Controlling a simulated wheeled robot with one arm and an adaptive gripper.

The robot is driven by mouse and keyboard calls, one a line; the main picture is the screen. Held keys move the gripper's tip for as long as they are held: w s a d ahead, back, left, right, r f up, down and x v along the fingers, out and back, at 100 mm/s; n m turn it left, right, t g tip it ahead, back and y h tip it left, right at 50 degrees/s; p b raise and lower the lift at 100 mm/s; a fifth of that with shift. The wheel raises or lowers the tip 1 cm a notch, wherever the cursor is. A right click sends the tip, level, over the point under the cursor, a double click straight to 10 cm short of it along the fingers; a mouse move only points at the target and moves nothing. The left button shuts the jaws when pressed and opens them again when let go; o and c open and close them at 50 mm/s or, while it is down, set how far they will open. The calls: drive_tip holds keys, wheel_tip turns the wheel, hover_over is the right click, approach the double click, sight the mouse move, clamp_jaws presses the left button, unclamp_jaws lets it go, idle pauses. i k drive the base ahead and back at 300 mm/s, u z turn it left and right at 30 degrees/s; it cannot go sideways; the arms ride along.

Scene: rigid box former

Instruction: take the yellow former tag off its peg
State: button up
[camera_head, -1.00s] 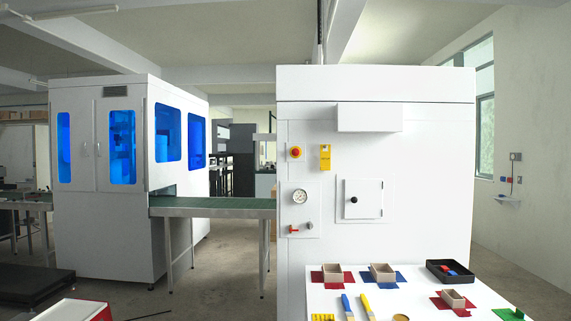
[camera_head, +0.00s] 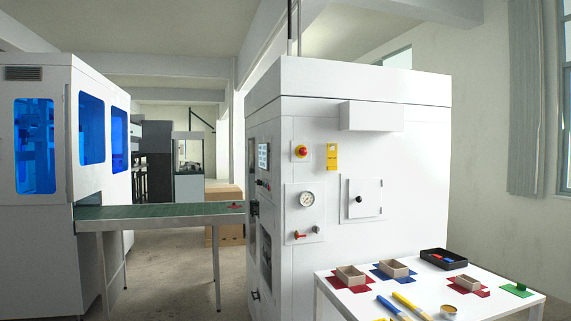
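The yellow former tag (camera_head: 332,157) hangs flat against the front of the white machine (camera_head: 420,150). It is right of the red emergency button (camera_head: 301,151) and above a small square door with a black knob (camera_head: 359,199). The peg behind the tag is too small to make out. My gripper does not show in this view.
A green conveyor (camera_head: 160,211) runs to the machine's left side. Floor at lower left is partly open.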

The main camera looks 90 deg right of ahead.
sight(332, 155)
drive_tip(key=i, duration=0.35)
drive_tip(key=z, duration=2.7)
drive_tip(key=i, duration=2.05)
drive_tip(key=z, duration=0.65)
